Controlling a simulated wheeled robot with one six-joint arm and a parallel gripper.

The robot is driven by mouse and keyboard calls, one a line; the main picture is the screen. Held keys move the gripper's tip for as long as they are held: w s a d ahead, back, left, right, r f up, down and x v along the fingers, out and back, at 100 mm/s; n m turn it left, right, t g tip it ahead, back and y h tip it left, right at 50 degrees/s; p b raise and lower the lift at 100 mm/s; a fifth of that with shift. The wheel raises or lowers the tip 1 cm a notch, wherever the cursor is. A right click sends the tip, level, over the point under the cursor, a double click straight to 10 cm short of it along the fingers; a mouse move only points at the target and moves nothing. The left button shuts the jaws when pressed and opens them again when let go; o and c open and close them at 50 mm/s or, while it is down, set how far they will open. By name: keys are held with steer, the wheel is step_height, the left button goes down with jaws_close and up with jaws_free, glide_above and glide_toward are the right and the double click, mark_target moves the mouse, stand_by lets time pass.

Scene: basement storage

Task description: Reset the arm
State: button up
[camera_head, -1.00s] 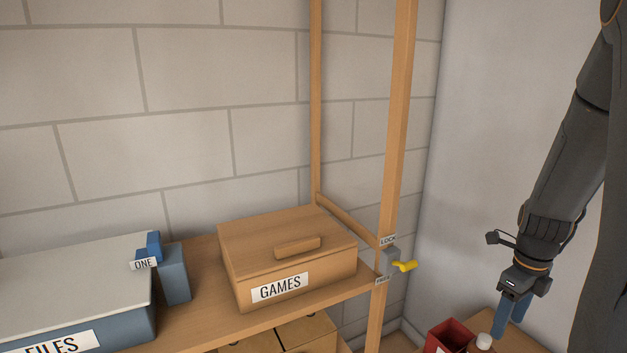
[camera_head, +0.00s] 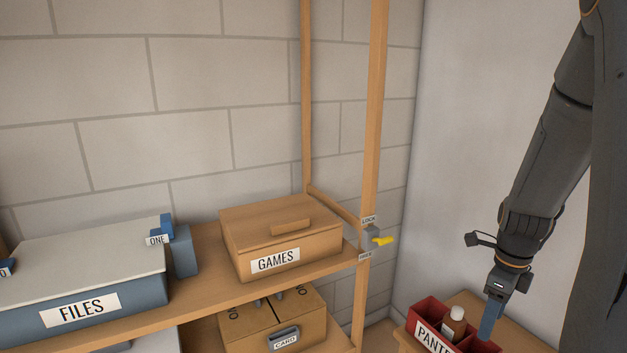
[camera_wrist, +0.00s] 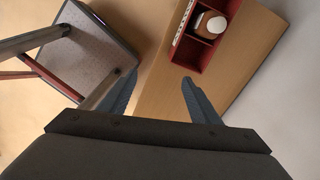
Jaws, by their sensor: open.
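My arm hangs down along the right side of the head view. My gripper (camera_head: 490,322) points downward beside a red divided box on a small wooden table. In the wrist view my gripper (camera_wrist: 160,95) shows two blue fingers spread wide apart with nothing between them. The red box (camera_wrist: 188,58) lies ahead of the fingers there, apart from them. In the head view the red box (camera_head: 428,318) has a label that starts "PANT", partly cut off by the frame. A white-capped bottle (camera_head: 453,322) stands in one compartment.
A wooden shelf (camera_head: 205,312) bears a FILES box (camera_head: 40,290) and a GAMES box (camera_head: 285,225). A yellow lock lever (camera_head: 383,240) sits on the post. A CARD box (camera_head: 300,318) is below. In the wrist view, a stool-like seat (camera_wrist: 85,55) is left of the table (camera_wrist: 240,50).

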steer(key=s+a+r+n, duration=0.2)
steer(key=s+a+n, duration=0.1)
steer(key=a+n, duration=0.5)
steer(key=s+a+r+n+p, duration=0.1)
steer(key=s+a+r+n, duration=0.2)
steer(key=a+n, duration=0.6)
steer(key=s+a+r+n, duration=0.3)
steer(key=a+n, duration=0.5)
steer(key=n, duration=0.3)
steer(key=shift+s+a+r, duration=0.15)
steer(key=shift+s+a, duration=0.1)
steer(key=shift+a, duration=0.1)
